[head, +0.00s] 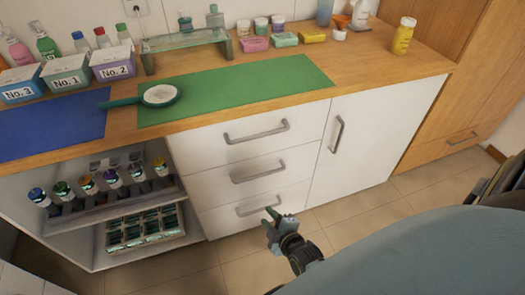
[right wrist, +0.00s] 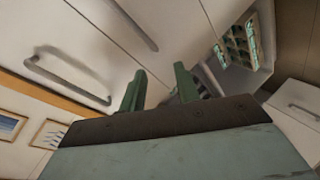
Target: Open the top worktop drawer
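The top worktop drawer (head: 210,146) is the uppermost of three white drawers under the wooden worktop, and its front looks flush with the cabinet. Its grey bar handle (head: 257,133) is free. My right gripper (head: 272,217) is low in front of the drawers, near the bottom drawer's handle (head: 261,205) in the picture. In the right wrist view its two green fingers (right wrist: 160,88) are apart with nothing between them. A bar handle near the wooden edge (right wrist: 66,80) shows left of them, clear of the fingers. My left gripper is not in view.
The middle drawer handle (head: 258,173) lies between the other two. A white door (head: 365,145) with a handle is to the right. Open shelves with bottles (head: 110,180) are to the left.

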